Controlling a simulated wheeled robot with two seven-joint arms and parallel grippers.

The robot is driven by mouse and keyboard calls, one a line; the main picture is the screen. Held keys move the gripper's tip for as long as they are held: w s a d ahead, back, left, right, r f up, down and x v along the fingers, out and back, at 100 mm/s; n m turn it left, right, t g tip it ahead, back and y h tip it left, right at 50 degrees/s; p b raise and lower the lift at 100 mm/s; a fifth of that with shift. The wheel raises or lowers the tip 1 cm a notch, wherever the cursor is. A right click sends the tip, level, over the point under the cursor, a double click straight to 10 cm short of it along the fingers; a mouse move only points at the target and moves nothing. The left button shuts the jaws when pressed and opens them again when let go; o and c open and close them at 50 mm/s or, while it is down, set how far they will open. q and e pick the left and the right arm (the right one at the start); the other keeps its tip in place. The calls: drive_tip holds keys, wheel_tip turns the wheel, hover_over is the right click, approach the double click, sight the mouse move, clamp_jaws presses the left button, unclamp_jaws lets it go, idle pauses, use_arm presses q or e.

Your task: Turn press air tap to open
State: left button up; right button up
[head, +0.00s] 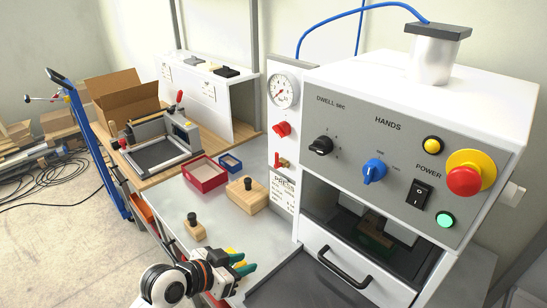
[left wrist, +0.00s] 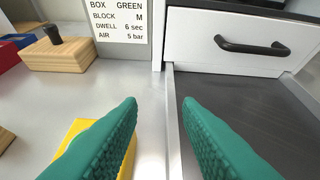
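The press air tap (head: 281,163) is a small brass valve with a red handle, low on the white panel left of the press. The handle's exact angle is too small to tell. A red knob (head: 281,129) and a round pressure gauge (head: 284,91) sit above it. My left gripper (head: 238,264) has green fingers and is in front of and below the tap, well apart from it. In the left wrist view its fingers (left wrist: 159,108) are spread with nothing between them; the tap is out of that view. My right gripper is not in view.
The press's drawer handle (head: 344,266) juts out at the right. A label card (head: 284,194) hangs below the tap. A wooden block with a black knob (head: 247,194), a red tray (head: 205,173) and a blue tray (head: 231,163) stand on the bench. A yellow item (left wrist: 78,130) lies beneath my left finger.

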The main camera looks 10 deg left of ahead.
sight(276, 156)
use_arm(q)
drive_tip(key=w+a+r+t+h, duration=0.2)
drive_tip(key=w+r+t, duration=0.1)
drive_tip(key=w+r, duration=0.4)
drive_tip(key=w+a+r+t+h, duration=0.15)
drive_tip(key=w+r, duration=0.25)
drive_tip(key=r, duration=0.5)
drive_tip(key=shift+m+t, duration=0.3)
drive_tip(key=shift+t, duration=0.05)
drive_tip(key=p+x, duration=0.1)
drive_tip(key=x, duration=0.4)
drive_tip(key=p+x, duration=0.2)
drive_tip(key=x, duration=0.3)
drive_tip(key=shift+w+a+f, duration=0.1)
drive_tip(key=shift+w+f, duration=0.05)
drive_tip(key=shift+f, duration=0.1)
drive_tip(key=shift+x, duration=0.75)
drive_tip(key=shift+f, duration=0.1)
drive_tip(key=shift+c, duration=0.2)
clamp_jaws()
